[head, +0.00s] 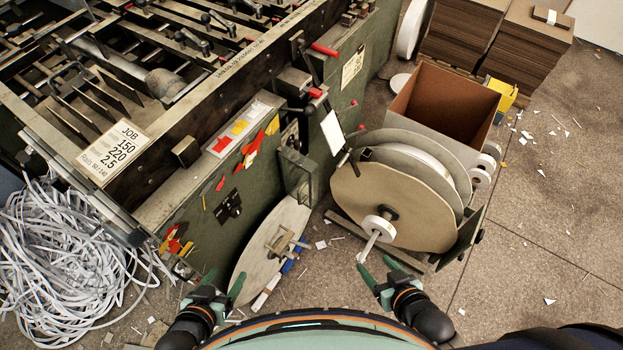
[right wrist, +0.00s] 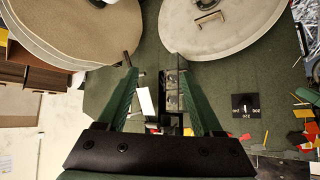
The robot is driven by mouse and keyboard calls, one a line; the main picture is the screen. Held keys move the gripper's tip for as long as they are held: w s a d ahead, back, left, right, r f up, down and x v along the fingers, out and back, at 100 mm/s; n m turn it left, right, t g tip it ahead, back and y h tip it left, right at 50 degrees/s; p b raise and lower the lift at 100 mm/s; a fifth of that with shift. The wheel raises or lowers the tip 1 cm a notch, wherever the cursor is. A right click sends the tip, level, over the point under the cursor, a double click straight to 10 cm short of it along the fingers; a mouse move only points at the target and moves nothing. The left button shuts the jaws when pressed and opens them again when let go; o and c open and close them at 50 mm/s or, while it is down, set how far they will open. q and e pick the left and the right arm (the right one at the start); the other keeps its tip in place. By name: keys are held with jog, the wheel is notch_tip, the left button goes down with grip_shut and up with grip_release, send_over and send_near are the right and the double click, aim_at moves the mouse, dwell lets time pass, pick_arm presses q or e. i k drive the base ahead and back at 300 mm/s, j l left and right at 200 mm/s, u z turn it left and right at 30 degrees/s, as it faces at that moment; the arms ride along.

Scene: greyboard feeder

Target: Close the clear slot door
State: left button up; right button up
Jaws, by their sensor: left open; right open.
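The slot on the green machine's side has a small framed door (head: 297,176) that looks see-through and seems to stand out from the machine face. The narrow slot area (right wrist: 173,92) also shows in the right wrist view, seen between the fingers; I cannot tell the door pane from its frame there. My right gripper (head: 378,267) is open and empty, low in front of the large reel and apart from the door. Its two green fingers show in the right wrist view (right wrist: 166,95).
A large cardboard-coloured reel (head: 350,205) with a protruding spindle stands right of the door. A grey disc (head: 262,255) leans at the machine's lower side. White strips (head: 60,265) are heaped at left. Floor at right (head: 540,230) is mostly clear, with paper scraps.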

aim_at(301, 201)
jog(key=k+j+u, duration=0.1)
jog(key=j, duration=0.3)
jog(key=k+j+u, duration=0.15)
jog(key=j, duration=0.25)
jog(key=j+u, duration=0.1)
jog(key=j, duration=0.35)
jog(key=k, duration=0.05)
